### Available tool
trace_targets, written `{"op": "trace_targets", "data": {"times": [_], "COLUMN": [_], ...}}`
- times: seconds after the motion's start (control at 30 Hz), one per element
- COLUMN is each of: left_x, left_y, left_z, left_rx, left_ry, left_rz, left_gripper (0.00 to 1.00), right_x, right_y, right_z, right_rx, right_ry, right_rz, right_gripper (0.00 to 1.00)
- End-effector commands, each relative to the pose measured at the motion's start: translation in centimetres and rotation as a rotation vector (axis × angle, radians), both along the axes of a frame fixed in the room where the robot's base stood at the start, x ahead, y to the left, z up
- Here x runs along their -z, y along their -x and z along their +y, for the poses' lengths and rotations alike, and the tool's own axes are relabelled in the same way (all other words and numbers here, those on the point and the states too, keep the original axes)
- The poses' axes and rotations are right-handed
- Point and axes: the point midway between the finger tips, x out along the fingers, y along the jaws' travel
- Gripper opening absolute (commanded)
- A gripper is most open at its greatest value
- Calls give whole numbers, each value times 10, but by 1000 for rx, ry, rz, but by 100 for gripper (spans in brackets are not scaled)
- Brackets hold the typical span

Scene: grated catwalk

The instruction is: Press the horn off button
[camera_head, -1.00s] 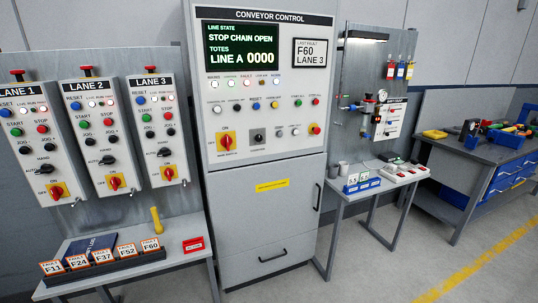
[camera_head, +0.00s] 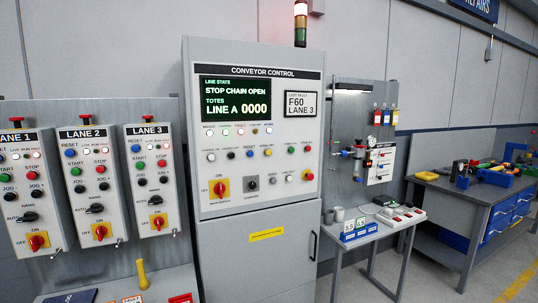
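The grey conveyor control cabinet (camera_head: 300,130) stands upright in the middle of the view. Its dark screen (camera_head: 236,98) reads "STOP CHAIN OPEN" and "LINE A 0000". Below the screen is a row of indicator lamps, then a row of small coloured push buttons (camera_head: 250,154). A red and yellow main switch (camera_head: 219,188), a black selector (camera_head: 252,183) and several more small buttons sit lower down. The labels under the buttons are too small to read, so I cannot tell which is the horn off button. Neither of my grippers shows.
Three lane boxes (camera_head: 90,170) with buttons and switches hang at left above a low table. A small table (camera_head: 372,235) and a workbench (camera_head: 470,200) stand at right. Some floor is clear at lower right.

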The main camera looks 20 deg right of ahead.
Motion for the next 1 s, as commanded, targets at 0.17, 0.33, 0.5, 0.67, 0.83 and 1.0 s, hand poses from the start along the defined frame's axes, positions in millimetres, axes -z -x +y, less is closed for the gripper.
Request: {"op": "trace_targets", "data": {"times": [0.17, 0.33, 0.5, 0.67, 0.83, 1.0], "left_x": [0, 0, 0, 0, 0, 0], "left_y": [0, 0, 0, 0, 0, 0], "left_z": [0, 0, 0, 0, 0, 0], "left_rx": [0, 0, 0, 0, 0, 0], "left_ry": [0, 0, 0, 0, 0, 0], "left_rz": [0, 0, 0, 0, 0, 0], "left_gripper": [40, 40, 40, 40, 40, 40], "right_x": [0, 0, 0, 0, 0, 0], "right_y": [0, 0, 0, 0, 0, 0], "right_z": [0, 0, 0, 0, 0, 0], "right_rx": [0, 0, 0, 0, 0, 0], "right_ry": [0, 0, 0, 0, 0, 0], "right_rz": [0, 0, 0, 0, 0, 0], "right_gripper": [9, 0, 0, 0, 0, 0]}}
